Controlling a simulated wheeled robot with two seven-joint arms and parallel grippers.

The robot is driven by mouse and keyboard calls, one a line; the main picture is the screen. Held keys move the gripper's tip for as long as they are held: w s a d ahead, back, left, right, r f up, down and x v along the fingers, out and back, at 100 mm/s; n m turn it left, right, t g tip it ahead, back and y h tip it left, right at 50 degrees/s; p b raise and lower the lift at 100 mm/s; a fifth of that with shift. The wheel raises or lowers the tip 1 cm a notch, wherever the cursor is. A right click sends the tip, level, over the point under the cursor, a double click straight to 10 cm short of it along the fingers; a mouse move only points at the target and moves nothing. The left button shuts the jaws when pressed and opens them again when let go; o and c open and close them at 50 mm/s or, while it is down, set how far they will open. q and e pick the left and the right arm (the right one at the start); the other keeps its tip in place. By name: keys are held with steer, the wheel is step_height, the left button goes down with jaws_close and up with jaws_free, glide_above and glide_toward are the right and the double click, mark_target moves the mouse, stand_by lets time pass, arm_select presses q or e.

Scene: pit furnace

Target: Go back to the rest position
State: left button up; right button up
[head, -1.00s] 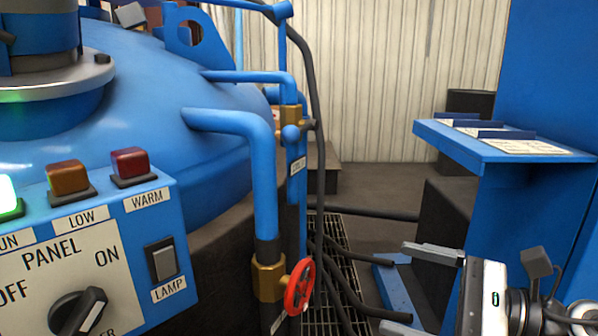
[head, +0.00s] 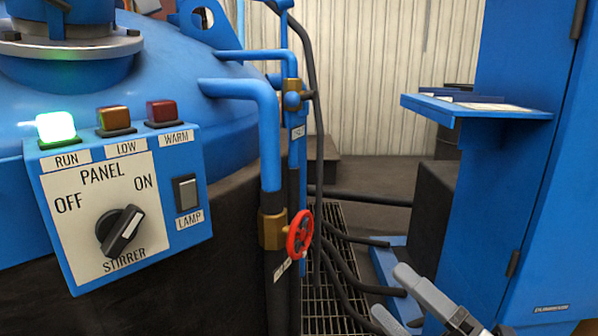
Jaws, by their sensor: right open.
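My right gripper (head: 405,299) is at the lower right of the head view, open and empty. Its two grey fingers point up and to the left, apart from the pipes and the red valve wheel. My left gripper is out of view. The blue control panel (head: 203,225) stands at the left. Its black stirrer knob (head: 120,231) has its white mark pointing up and right, toward ON. The green RUN lamp (head: 56,127) is lit. The amber LOW lamp (head: 113,118) and red WARM lamp (head: 160,111) look unlit. The LAMP switch (head: 186,194) is on the panel's right side.
Black hoses (head: 345,267) run over a floor grate (head: 322,300). A blue cabinet (head: 545,230) with a shelf (head: 470,108) stands at the right.

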steer(key=s+a+f+m+g+h+b, duration=0.1)
steer(key=s+a+f+m+h+b, duration=0.2)
steer(key=f+m, duration=0.8)
steer(key=s+a+f+m+g+h+b, duration=0.25)
steer(key=s+f+m, duration=0.25)
steer(key=m, duration=1.2)
arm_select(q)
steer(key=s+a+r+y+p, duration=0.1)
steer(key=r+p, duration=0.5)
steer(key=p, duration=0.8)
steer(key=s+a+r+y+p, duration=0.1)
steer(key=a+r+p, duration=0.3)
steer(key=p, duration=1)
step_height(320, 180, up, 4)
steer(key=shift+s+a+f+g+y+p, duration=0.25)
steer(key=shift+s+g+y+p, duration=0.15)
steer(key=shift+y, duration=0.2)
arm_select(e)
steer(key=s+d+r+n+g+h, duration=0.1)
steer(key=d+r+h, duration=0.4)
steer(key=r, duration=0.5)
steer(key=shift+s+d+g, duration=0.45)
steer(key=shift+d+g, duration=0.2)
steer(key=shift+d, duration=0.25)
